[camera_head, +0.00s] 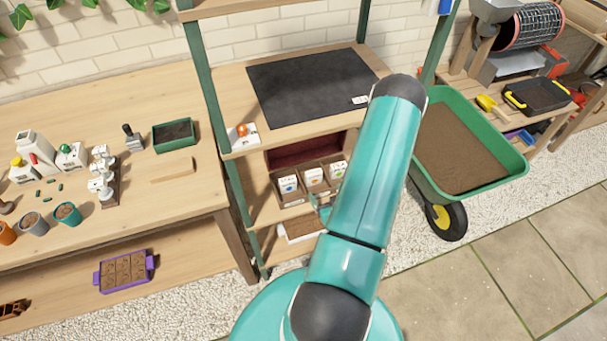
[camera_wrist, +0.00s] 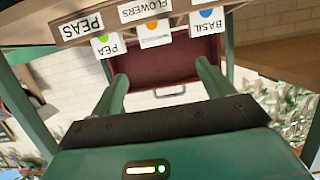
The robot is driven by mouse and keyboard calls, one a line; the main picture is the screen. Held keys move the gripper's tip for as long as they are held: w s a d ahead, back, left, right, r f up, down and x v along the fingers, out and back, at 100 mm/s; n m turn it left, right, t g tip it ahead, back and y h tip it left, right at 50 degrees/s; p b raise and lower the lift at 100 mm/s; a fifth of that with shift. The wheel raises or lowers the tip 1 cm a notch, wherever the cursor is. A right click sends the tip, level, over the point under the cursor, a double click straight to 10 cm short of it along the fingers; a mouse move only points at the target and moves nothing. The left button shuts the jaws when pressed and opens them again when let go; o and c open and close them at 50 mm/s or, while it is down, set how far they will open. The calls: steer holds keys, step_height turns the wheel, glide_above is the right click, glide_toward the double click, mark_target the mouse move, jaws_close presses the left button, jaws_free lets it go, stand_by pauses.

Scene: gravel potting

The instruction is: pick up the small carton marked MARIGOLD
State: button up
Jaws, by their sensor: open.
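No carton reads clearly as MARIGOLD. Three small white cartons stand side by side in a wooden divided box on the shelf: one with a blue dot (camera_head: 288,184), one with an orange dot (camera_head: 313,176) and one with a green dot (camera_head: 337,168). In the wrist view they appear upside down; the blue-dot carton (camera_wrist: 207,26) reads BASIL and the green-dot one (camera_wrist: 110,47) PEA. The orange-dot carton (camera_wrist: 155,40) is beside a FLOWERS label (camera_wrist: 145,8); its own text is illegible. My gripper (camera_wrist: 163,72) is open and empty, near the cartons; my arm partly hides it in the head view.
A dark red box (camera_head: 305,150) is behind the cartons, close under the shelf top. A green upright (camera_head: 215,110) stands left of them. A soil-filled tray (camera_head: 302,226) is below. A green wheelbarrow (camera_head: 512,166) stands right, a workbench (camera_head: 60,110) left.

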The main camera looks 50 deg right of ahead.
mark_target(315, 174)
steer(key=x, duration=1.3)
steer(key=shift+w+d+f, duration=0.1)
steer(key=shift+d+f, duration=0.05)
steer(key=shift+d, duration=0.25)
steer(key=shift+c, duration=0.2)
steer(key=c, duration=1)
